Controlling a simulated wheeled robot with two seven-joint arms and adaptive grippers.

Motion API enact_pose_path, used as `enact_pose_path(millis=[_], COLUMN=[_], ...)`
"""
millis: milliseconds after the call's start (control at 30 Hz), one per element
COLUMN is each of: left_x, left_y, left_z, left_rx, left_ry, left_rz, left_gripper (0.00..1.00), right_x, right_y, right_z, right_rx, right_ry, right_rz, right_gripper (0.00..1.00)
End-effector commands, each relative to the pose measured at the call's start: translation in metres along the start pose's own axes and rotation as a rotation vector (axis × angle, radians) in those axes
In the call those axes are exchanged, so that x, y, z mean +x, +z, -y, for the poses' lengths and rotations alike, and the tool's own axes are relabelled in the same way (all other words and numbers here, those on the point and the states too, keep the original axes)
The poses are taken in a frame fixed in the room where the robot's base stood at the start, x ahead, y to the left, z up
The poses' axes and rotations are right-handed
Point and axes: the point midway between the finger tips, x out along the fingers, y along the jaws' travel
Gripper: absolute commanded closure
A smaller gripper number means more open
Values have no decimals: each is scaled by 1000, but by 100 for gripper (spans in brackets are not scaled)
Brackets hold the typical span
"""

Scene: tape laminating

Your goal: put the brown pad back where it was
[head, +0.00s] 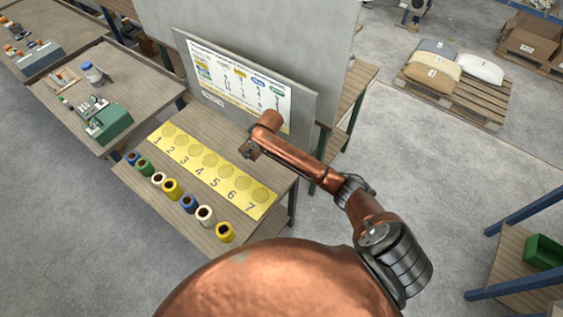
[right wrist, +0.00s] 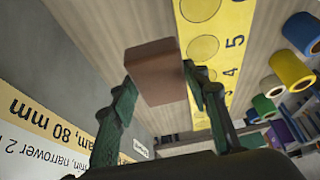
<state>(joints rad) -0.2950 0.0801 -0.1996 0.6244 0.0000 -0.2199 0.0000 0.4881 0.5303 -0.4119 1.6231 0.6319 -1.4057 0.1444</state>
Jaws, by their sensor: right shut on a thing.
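The brown pad (right wrist: 157,72) is a small block between the two green fingers of my right gripper (right wrist: 158,78) in the right wrist view. The fingers press its two sides, so the gripper is shut on it. In the head view my right gripper (head: 249,151) hangs at the back of the table, above its surface, between the yellow numbered strip and the poster board. The pad is too small and hidden to make out there. My left gripper is not in view.
The yellow strip (head: 212,168) with numbered circles lies along the table (head: 150,189). Several coloured tape rolls (head: 171,188) stand in a row in front of it. The poster board (head: 245,82) rises behind. A side table at left holds a green device (head: 108,123).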

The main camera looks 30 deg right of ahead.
Motion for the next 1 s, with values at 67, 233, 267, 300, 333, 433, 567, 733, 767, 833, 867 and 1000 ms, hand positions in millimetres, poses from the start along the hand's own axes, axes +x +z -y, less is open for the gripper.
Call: enact_pose_path(millis=[67,233,267,300,333,433,567,733,767,833,867,1000], left_x=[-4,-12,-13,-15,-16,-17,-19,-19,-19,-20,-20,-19], left_y=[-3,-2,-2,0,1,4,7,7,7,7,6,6], left_z=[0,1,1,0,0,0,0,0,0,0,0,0], left_rx=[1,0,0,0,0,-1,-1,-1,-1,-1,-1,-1], left_ry=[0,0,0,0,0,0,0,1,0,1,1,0], left_rz=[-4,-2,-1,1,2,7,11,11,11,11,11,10], left_gripper=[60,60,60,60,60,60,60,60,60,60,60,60], right_x=[2,6,7,8,9,24,36,44,45,50,52,72], right_y=[17,50,56,63,69,86,102,112,113,120,124,130], right_z=[-14,-44,-49,-56,-61,-71,-82,-88,-89,-93,-96,-94], right_rx=[6,7,6,7,6,6,6,4,4,5,5,5], right_ry=[3,4,4,4,4,2,2,1,2,2,2,1], right_rz=[7,7,7,6,7,6,5,3,3,5,6,3], right_gripper=[84,84,84,84,84,84,84,84,84,84,84,84])
